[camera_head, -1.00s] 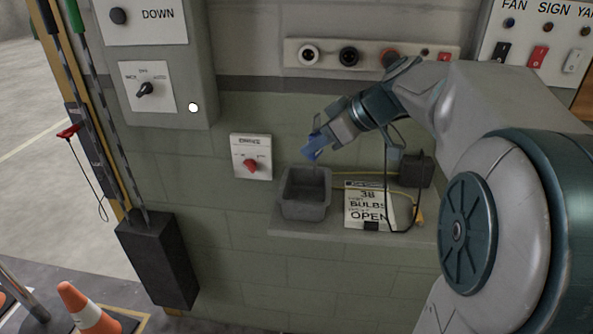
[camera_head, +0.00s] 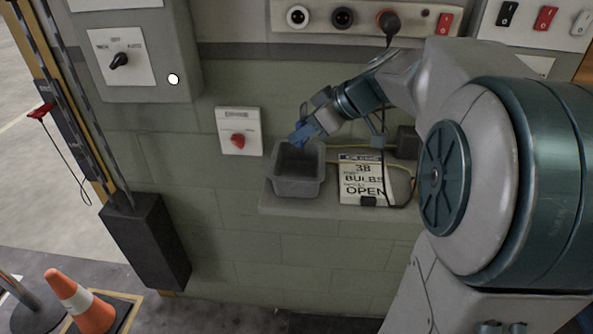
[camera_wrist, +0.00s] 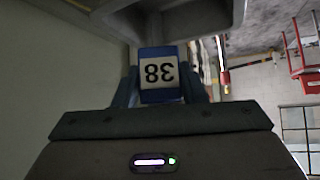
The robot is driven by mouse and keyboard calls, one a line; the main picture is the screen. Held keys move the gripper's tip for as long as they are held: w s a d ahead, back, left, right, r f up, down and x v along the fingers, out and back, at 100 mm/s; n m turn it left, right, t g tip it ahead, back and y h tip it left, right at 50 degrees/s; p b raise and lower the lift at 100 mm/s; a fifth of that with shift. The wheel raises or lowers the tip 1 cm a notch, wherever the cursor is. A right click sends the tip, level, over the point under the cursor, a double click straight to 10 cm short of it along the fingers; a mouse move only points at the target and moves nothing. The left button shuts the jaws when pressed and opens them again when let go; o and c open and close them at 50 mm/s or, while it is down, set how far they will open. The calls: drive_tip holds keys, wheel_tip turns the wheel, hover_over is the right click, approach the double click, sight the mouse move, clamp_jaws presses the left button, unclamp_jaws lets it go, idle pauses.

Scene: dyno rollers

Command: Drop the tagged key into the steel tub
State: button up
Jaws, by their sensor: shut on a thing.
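My gripper (camera_head: 301,136) is shut on the tagged key (camera_wrist: 160,74). Its blue tag has a white label reading 3B, upside down in the wrist view. The key's metal part cannot be made out. The steel tub (camera_head: 298,186) is a grey open box on the wall shelf. My gripper and the tag are above the tub's back rim in the head view. In the wrist view the tub (camera_wrist: 238,14) shows at the top, beyond the tag. I cannot tell the exact height of the key over it.
A sign (camera_head: 361,180) reading 3B, BULBS and OPEN stands right of the tub on the shelf (camera_head: 285,206). A yellow cable and a dark box (camera_head: 407,142) are behind it. A red-knob switch plate (camera_head: 239,131) is on the wall to the left. A socket strip (camera_head: 365,18) runs above.

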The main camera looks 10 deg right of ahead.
drive_tip(key=o, duration=1.1)
drive_tip(key=shift+c, duration=0.2)
drive_tip(key=v, duration=1.3)
drive_tip(key=shift+s+d+r+b, duration=0.15)
drive_tip(key=shift+d+r+b, duration=0.1)
drive_tip(key=shift+d+b, duration=0.05)
drive_tip(key=s+a+f+m+g+h+p, duration=0.1)
drive_tip(key=s+a+f+m+h+p, duration=0.1)
drive_tip(key=s+f, duration=0.5)
drive_tip(key=s+a+f+m+g+h+p, duration=0.2)
drive_tip(key=s+a+f+m+h, duration=0.3)
drive_tip(key=f+m, duration=0.3)
wheel_tip(320, 180, down, 3)
drive_tip(key=shift+s+a+f, duration=0.1)
drive_tip(key=shift+s+a, duration=0.4)
drive_tip(key=shift+s, duration=0.4)
